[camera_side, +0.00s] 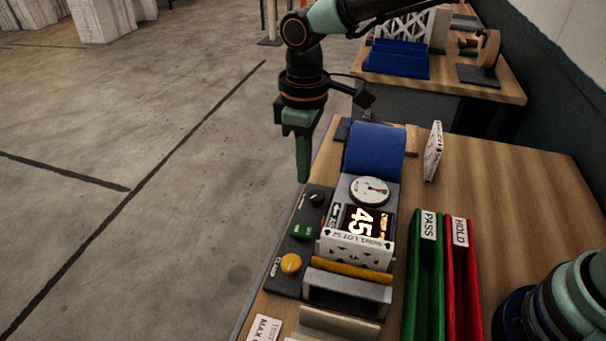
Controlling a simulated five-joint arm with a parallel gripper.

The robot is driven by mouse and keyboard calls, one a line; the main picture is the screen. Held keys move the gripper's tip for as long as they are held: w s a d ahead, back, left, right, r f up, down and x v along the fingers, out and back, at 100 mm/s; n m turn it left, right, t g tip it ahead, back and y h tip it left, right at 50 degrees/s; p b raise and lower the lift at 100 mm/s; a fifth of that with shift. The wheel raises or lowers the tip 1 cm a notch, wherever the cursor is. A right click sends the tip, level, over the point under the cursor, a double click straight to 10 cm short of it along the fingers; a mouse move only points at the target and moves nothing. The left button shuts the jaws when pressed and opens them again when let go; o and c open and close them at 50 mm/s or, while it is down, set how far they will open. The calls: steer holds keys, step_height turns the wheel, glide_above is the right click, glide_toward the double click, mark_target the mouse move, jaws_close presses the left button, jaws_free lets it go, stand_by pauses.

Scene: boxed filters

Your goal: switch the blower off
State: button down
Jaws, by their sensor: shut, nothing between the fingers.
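My gripper (303,178) points straight down with its green fingers shut and empty. Its tip is above the far end of a dark control panel (283,282), beyond and slightly left of a black knob (316,199). A green switch (301,231) sits mid-panel, and a yellow round knob (290,264) near the front. The panel lettering is too small to read surely, so I cannot tell which control is the blower's. A blue rounded housing (375,148), perhaps the blower, stands behind a round dial gauge (370,190). A lit display (367,220) reads 45.
A white-framed filter (356,246) stands before the display, with a grey bracket (347,291) in front. Green PASS (427,270) and red HOLD (461,270) racks are to the right. Another filter (433,152) stands upright behind them.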

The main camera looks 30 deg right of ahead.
mark_target(307, 231)
steer(key=shift+r, duration=0.5)
steer(key=shift+s+d, duration=0.25)
steer(key=shift+s, duration=0.1)
steer(key=shift+f, duration=0.1)
step_height(307, 231, down, 14)
stand_by(0.5)
steer(key=shift+s+f, duration=0.1)
steer(key=shift+f, duration=0.1)
stand_by(0.5)
